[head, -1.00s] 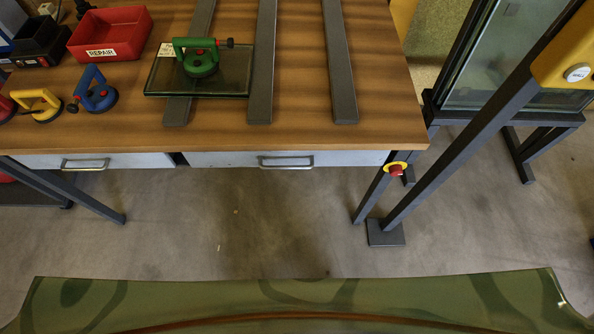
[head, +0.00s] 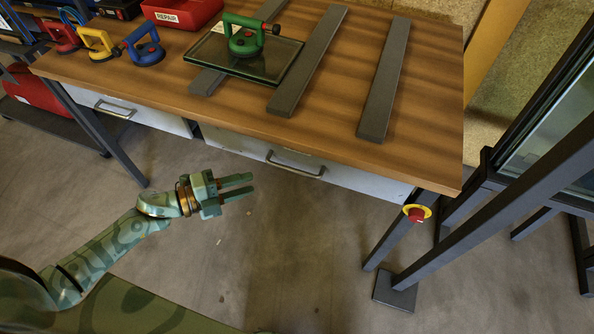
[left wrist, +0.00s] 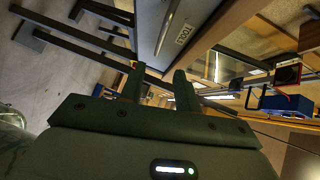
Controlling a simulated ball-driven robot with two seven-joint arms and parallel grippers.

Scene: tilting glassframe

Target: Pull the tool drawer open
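Two grey drawers hang under the wooden bench: a left one (head: 150,115) and a wider right one (head: 345,182). Both look closed. The right one has a bar handle (head: 296,168). In the left wrist view a grey drawer front (left wrist: 190,12) carries a label (left wrist: 183,34) that seems to read TOOLS; I take it for the right drawer, though its label is unreadable in the head view. My left gripper (head: 246,186) is open and empty, in front of and left of that handle, apart from it. Its two fingers stand apart in the wrist view (left wrist: 157,88). My right gripper is out of view.
The bench top (head: 340,110) bears dark bars, a glass pane (head: 270,65) with a green suction lifter (head: 244,42), more lifters and a red REPAIR box (head: 183,12). A red-yellow stop button (head: 416,214) and frame post (head: 490,210) stand at right. Floor before the drawers is clear.

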